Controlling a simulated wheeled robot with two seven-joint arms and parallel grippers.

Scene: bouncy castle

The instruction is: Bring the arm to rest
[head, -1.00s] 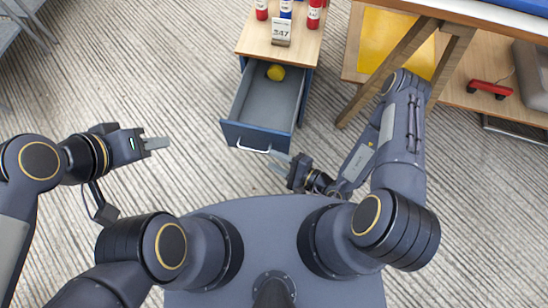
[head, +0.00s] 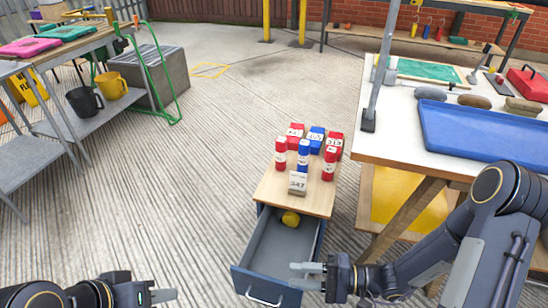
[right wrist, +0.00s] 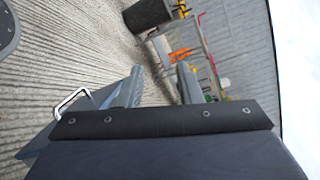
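My right gripper (head: 298,276) is over the front part of the open drawer (head: 262,243) in the head view, empty, with its two fingers apart. The right wrist view also shows the gap between its fingers (right wrist: 160,88). A yellow ball (head: 290,218) lies at the back of the drawer. My left gripper (head: 164,293) is low at the left in the head view, over the floor. It holds nothing that I can see, and its finger gap is unclear.
The drawer's cabinet (head: 274,188) carries red and blue cans, boxes and a 347 card (head: 298,181). A table with a blue tray (head: 470,134) stands close on the right. A metal shelf unit (head: 100,108) is at left. Floor between is clear.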

